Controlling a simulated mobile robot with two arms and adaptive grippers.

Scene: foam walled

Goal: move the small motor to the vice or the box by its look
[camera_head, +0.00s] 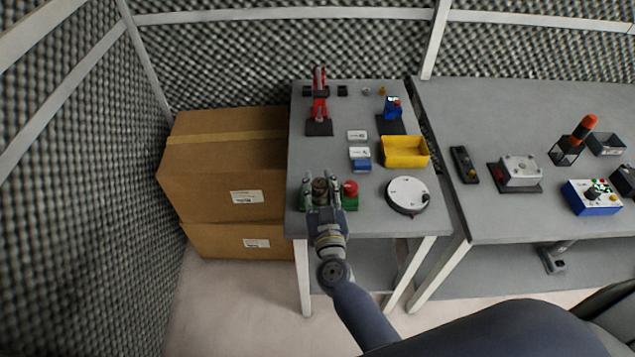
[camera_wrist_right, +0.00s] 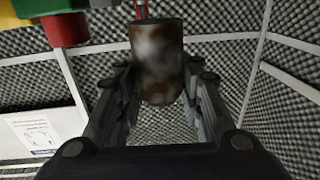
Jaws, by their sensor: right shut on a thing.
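The small motor (camera_head: 320,188) is a short cylinder with a brown and grey, rusty-looking, blotched surface. It also shows in the right wrist view (camera_wrist_right: 160,62). My right gripper (camera_head: 322,186) has its fingers on both sides of it, at the front left of the left table. A yellow open box (camera_head: 404,153) sits at the table's right side. A blue device (camera_head: 392,108) on a dark base stands behind the box and may be the vice; it is too small to be sure. My left gripper is out of view.
A green block with a red button (camera_head: 351,190) is close beside my right gripper. A round white dial (camera_head: 408,195) lies to the right. A red clamp-like tool (camera_head: 319,108) stands at the back left. Small white and blue boxes (camera_head: 359,153) lie mid-table. Cardboard boxes (camera_head: 225,165) stand left.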

